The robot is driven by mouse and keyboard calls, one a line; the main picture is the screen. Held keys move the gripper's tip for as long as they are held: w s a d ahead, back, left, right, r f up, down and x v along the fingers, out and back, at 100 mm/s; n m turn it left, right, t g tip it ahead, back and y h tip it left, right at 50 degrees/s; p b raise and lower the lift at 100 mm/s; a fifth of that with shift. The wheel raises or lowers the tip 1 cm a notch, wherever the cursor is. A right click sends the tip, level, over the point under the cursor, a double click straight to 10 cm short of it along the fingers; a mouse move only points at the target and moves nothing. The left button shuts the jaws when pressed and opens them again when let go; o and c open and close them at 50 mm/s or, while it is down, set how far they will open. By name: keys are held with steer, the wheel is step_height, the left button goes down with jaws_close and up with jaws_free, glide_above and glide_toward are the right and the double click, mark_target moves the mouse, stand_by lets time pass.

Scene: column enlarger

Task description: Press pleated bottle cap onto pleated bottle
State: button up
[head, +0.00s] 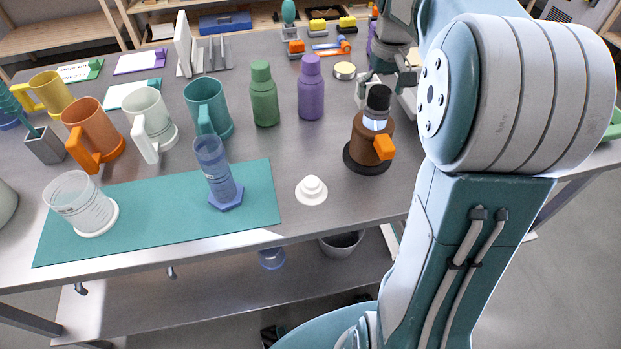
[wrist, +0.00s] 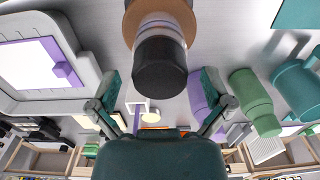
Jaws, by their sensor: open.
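No part is clearly pleated, so I cannot tell for sure which are the bottle and cap. A brown bottle-like vessel (head: 371,138) stands upright with a clear neck, a black top (head: 379,97) and an orange side piece. Its black top also shows in the wrist view (wrist: 160,68), in line with the gap between my fingers. A small white stepped round piece (head: 312,190) lies alone on the table in front. Green (head: 264,97) and purple (head: 311,90) bottles stand upright behind. My gripper (head: 388,82) is open and empty just behind the black top; the wrist view shows its spread fingers (wrist: 160,90).
A teal mat (head: 150,228) holds a clear beaker (head: 80,203) and a blue cylinder (head: 213,168). Several mugs stand behind it. A small yellow-topped tin (head: 345,71) sits near my gripper. Bare tabletop surrounds the white piece, near the front edge.

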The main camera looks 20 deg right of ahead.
steer(key=shift+r, duration=0.1)
steer(key=shift+r, duration=3.9)
step_height(320, 180, up, 12)
steer(key=shift+f, duration=0.1)
steer(key=s+a+f+t, duration=0.3)
steer(key=s+a+f, duration=0.2)
steer(key=s+a, duration=0.5)
steer(key=s+a+f+t, duration=0.1)
steer(key=s+a+f, duration=0.2)
steer(key=s+f, duration=0.2)
steer(key=s+a+f+n+t, duration=0.1)
steer(key=s+a+f, duration=0.3)
steer(key=f, duration=0.5)
steer(key=shift+s+f+t, duration=0.15)
steer(key=shift+s+t, duration=0.15)
steer(key=shift+s, duration=0.15)
